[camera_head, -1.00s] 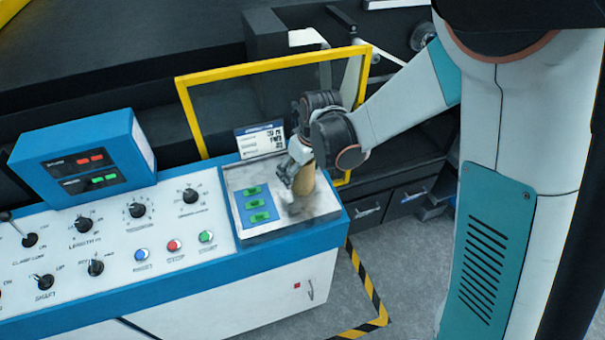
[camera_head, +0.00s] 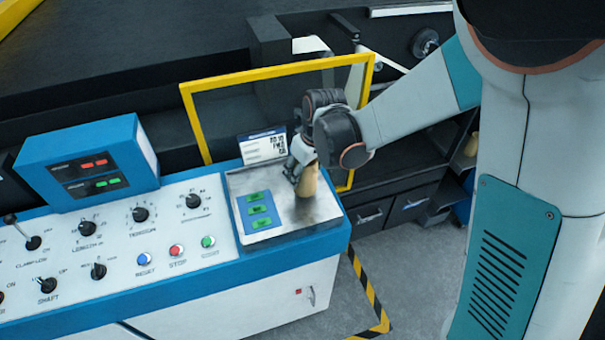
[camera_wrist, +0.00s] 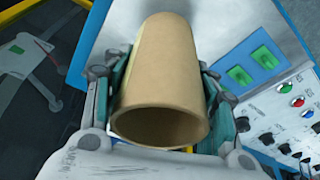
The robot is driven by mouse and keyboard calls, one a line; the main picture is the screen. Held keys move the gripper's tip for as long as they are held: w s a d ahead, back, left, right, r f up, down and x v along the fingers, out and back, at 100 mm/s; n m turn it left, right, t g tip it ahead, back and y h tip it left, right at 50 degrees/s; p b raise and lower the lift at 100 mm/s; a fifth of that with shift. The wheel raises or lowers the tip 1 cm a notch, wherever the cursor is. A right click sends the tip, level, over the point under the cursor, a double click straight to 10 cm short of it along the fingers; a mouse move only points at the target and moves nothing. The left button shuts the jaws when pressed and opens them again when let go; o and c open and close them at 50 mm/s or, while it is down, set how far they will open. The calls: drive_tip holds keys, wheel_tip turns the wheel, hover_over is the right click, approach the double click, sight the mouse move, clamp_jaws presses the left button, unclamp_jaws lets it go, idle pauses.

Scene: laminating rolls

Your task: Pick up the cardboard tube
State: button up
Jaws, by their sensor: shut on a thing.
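The cardboard tube (camera_head: 308,182) is tan and hollow. In the head view it is roughly upright over the metal tray (camera_head: 325,208) at the right end of the control console. In the wrist view the tube (camera_wrist: 160,75) fills the middle, with its open end facing the camera. My gripper (camera_head: 299,170) is shut on the tube, and its fingers (camera_wrist: 160,85) press on both sides in the wrist view. I cannot tell whether the tube's lower end touches the tray.
A blue panel with green switches (camera_head: 258,210) lies left of the tube. A white label card (camera_head: 262,146) and a yellow guard frame (camera_head: 190,115) stand behind. The console (camera_head: 130,250) has knobs and buttons.

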wheel_tip(320, 180, up, 18)
drive_tip(key=p, duration=0.3)
idle(0.3)
